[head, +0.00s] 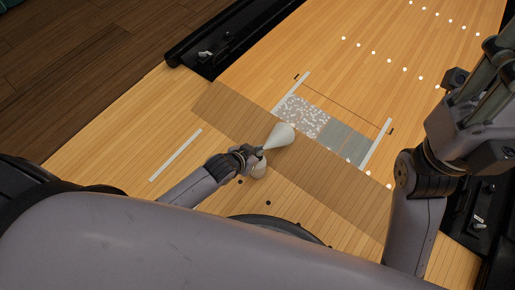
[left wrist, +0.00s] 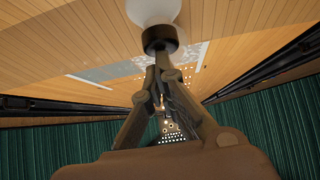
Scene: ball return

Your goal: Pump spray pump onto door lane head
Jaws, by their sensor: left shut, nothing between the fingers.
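My left gripper (head: 258,152) is shut with its fingertips at the dark pump top (left wrist: 160,38) of the white spray pump (left wrist: 153,9). The rounded white bottle (head: 259,169) shows just below the gripper in the head view. A pale white cone (head: 278,136), which looks like spray, fans from the pump's top toward the lane. A grey patch on the lane head (head: 343,141) lies ahead; its left part is speckled white (head: 302,114). My right gripper (head: 490,90) is at the right edge, away from the pump; its fingertips are not clear.
A darker wood band (head: 235,112) crosses the lane before the patch. White strips (head: 291,92) flank the patch, and another (head: 175,155) lies at left. Black gutters (head: 205,55) edge the lane. The lane beyond the patch is clear.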

